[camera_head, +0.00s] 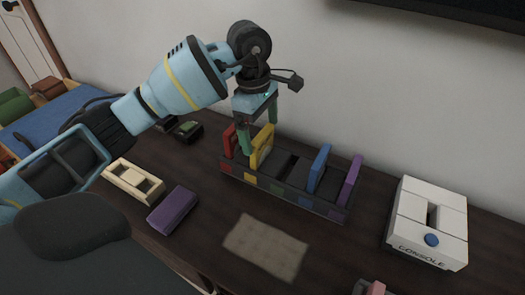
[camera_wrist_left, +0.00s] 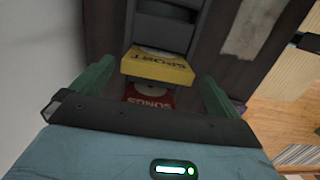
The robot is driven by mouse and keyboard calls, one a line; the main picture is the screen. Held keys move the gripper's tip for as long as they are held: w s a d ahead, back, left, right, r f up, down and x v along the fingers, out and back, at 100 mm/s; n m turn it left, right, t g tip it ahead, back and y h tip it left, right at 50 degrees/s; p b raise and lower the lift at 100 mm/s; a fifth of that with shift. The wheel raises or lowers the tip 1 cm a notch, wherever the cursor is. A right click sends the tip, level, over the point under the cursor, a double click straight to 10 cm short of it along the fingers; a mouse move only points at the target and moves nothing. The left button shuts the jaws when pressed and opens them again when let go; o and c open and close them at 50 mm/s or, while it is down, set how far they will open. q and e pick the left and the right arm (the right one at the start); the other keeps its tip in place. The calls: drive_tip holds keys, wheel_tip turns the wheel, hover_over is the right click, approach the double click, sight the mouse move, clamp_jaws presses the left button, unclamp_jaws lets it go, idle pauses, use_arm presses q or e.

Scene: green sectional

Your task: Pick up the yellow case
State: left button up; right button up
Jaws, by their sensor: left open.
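The yellow case (camera_head: 262,147) stands upright in a dark slotted rack (camera_head: 285,194), beside the red case (camera_head: 229,141). In the left wrist view the yellow case (camera_wrist_left: 158,68) shows the word SPORT, with the red case (camera_wrist_left: 150,96) marked SONGS nearer the gripper. My left gripper (camera_head: 258,133) is open above the rack's left end, its green fingers close to the yellow case in the head view. In the wrist view its fingers (camera_wrist_left: 154,88) lie to either side of the cases. I cannot tell whether they touch. My right gripper is not in view.
A blue case (camera_head: 319,168) and a purple case (camera_head: 350,181) stand at the rack's right end. A white console (camera_head: 428,222) is to the right. A purple box (camera_head: 173,210), a cream frame (camera_head: 133,180) and a beige mat (camera_head: 265,247) lie in front. The wall is close behind.

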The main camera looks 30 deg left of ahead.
sight(263, 144)
use_arm(q)
drive_tip(key=shift+w+d+f, duration=0.1)
drive_tip(key=shift+d+f, duration=0.05)
drive_tip(key=shift+f, duration=1.15)
drive_tip(key=shift+w+d+f, duration=0.1)
drive_tip(key=shift+f, duration=1.15)
drive_tip(key=c, duration=0.9)
drive_tip(key=shift+r, duration=0.1)
wheel_tip(263, 144, up, 10)
drive_tip(key=shift+s+f, duration=0.1)
